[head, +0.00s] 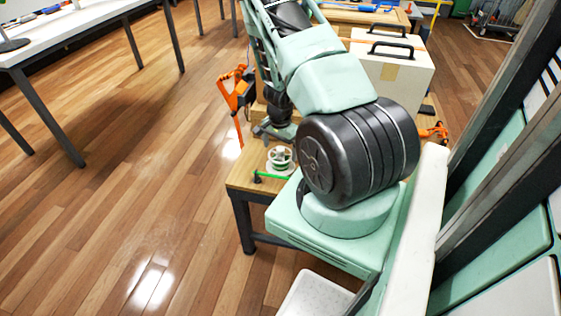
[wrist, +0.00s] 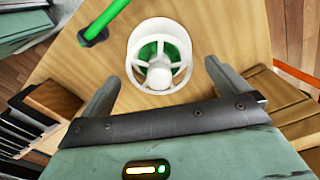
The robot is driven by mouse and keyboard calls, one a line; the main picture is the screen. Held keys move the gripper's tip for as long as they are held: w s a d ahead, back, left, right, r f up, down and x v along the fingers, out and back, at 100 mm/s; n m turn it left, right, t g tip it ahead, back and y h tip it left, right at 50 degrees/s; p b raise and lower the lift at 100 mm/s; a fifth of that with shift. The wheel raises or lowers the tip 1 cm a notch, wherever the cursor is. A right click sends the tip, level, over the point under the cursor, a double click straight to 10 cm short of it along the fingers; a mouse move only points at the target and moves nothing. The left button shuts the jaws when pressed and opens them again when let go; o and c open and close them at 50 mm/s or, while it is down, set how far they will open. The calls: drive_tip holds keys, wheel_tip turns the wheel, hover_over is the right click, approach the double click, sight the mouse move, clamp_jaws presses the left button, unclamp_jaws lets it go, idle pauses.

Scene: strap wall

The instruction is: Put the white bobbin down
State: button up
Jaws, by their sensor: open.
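The white bobbin (wrist: 160,30) has a spoked end and green inside, and it stands upright on the wooden bench top (wrist: 232,28). In the head view the bobbin (head: 280,158) is near the bench's front left part, just below my gripper (head: 272,131). In the wrist view my gripper (wrist: 156,82) is open, with one finger on each side of the bobbin's near edge. The fingers look apart from it. My arm hides much of the bench in the head view.
A green strap (wrist: 108,20) with a dark end lies beside the bobbin. An orange strap tool (head: 236,90) hangs at the bench's left edge. A white case with black handles (head: 405,68) stands farther back. A white table (head: 75,25) is at upper left, with clear floor between.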

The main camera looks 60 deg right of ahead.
sight(280, 157)
wheel_tip(280, 157, down, 4)
drive_tip(key=shift+r, duration=0.15)
drive_tip(key=shift+r, duration=0.1)
drive_tip(key=c, duration=1.1)
